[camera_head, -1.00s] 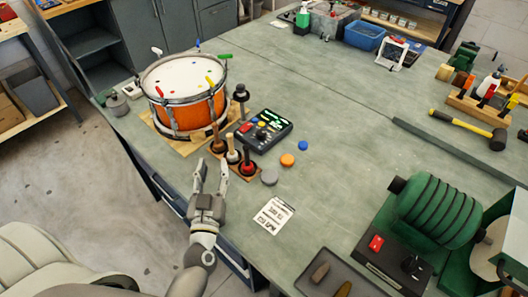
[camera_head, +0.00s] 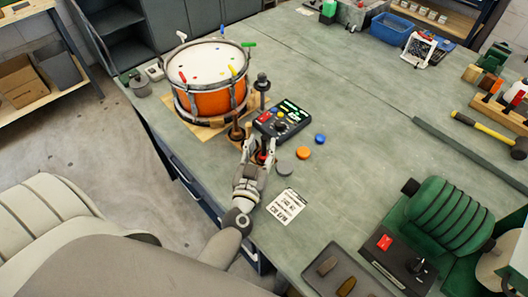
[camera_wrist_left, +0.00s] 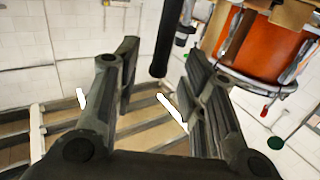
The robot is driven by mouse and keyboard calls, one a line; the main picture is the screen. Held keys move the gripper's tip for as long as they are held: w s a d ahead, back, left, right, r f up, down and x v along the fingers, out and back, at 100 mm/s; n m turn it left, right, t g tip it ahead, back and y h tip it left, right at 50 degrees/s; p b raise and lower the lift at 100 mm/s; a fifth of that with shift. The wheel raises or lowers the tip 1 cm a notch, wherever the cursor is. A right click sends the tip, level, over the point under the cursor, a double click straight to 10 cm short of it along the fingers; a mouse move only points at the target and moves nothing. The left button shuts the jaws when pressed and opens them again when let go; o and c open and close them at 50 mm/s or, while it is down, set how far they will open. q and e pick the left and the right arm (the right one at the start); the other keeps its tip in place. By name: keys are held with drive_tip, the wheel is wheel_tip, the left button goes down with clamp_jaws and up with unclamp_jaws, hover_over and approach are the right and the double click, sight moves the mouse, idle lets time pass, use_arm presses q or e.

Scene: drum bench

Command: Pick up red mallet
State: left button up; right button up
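The red mallet (camera_head: 262,157) stands in a small holder at the front of the drum bench, mostly hidden by my left gripper. My left gripper (camera_head: 258,146) is at it, fingers spread to either side of the red part. In the left wrist view my left gripper (camera_wrist_left: 160,75) is open. A dark rod (camera_wrist_left: 172,40) reaches in from the top between its fingers, with gaps visible on both sides; I cannot tell which mallet it belongs to. My right gripper is not in view.
A dark-handled mallet (camera_head: 236,129) stands close behind the gripper. The orange drum (camera_head: 210,98) and a control box (camera_head: 283,118) are nearby. The bench middle is clear.

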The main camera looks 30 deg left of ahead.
sight(263, 142)
use_arm(q)
drive_tip(key=x, duration=0.3)
drive_tip(key=shift+w, duration=0.25)
drive_tip(key=shift+s, duration=0.1)
clamp_jaws()
